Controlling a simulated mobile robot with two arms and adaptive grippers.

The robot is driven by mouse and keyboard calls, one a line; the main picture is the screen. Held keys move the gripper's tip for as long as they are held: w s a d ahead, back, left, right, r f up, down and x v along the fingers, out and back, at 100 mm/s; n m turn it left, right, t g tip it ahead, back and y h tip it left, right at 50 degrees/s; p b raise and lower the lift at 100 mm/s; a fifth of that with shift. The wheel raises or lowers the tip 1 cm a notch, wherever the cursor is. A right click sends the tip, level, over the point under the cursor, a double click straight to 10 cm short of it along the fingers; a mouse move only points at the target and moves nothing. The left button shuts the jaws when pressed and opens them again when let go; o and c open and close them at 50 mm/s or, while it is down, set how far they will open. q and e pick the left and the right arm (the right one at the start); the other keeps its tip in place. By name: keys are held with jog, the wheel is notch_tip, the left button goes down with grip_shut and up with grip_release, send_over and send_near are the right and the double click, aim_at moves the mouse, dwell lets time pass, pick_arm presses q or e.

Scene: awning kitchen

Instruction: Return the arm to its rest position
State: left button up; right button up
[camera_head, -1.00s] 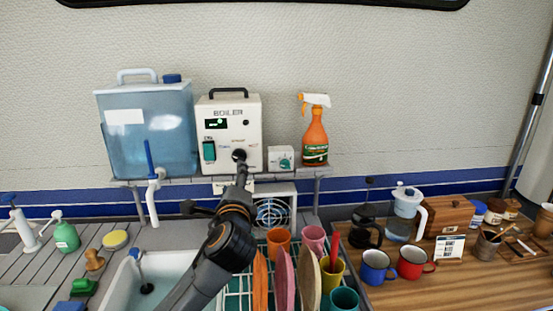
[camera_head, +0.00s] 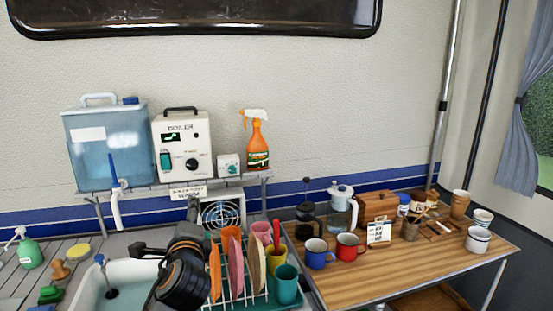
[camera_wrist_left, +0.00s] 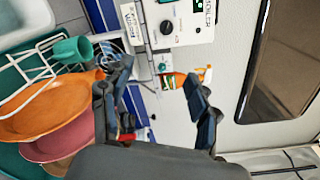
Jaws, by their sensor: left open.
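My left arm rises from the bottom of the head view. Its left gripper (camera_head: 194,208) is in front of the heater grille, below the boiler (camera_head: 182,145), and appears clear of it. In the left wrist view the two dark fingers of the gripper (camera_wrist_left: 158,74) are spread wide with nothing between them. The boiler, a white box with a dark knob and a green switch, stands on the shelf; its lower part also shows in the wrist view (camera_wrist_left: 186,35). My right gripper is not in view.
The dish rack (camera_head: 262,298) with colourful plates and cups is close beside my arm. The sink (camera_head: 128,275) is to the left. A wooden table (camera_head: 370,280) with mugs and a French press (camera_head: 307,222) is to the right. A spray bottle (camera_head: 257,145) and water tank (camera_head: 107,150) stand on the shelf.

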pick_arm(q)
jog(key=s+f+n+g+h, duration=0.2)
jog(key=s+f+n+g, duration=0.25)
jog(key=s+f, duration=0.55)
jog(key=s+f+n+g+h, duration=0.1)
jog(key=s+f+n+g, duration=0.35)
jog(key=f, duration=1.05)
jog(key=s+f+n+g+h, duration=0.15)
jog(key=s+f+n, duration=0.35)
jog(key=s, duration=0.7)
jog(key=s+f+n+g+h, duration=0.1)
jog(key=s+f+n+g, duration=0.25)
jog(key=s, duration=0.85)
notch_tip(320, 180, down, 28)
jog(key=s, duration=0.2)
jog(key=s+a+f+g, duration=0.1)
jog(key=s+f, duration=0.6)
jog(key=s, duration=0.1)
jog(key=s+a+f+g, duration=0.1)
jog(key=s+a+f, duration=0.1)
jog(key=s+f, duration=0.5)
jog(key=shift+s+a+y, duration=0.25)
jog(key=shift+s+y, duration=0.1)
jog(key=shift+s, duration=0.3)
jog(key=shift+f, duration=0.1)
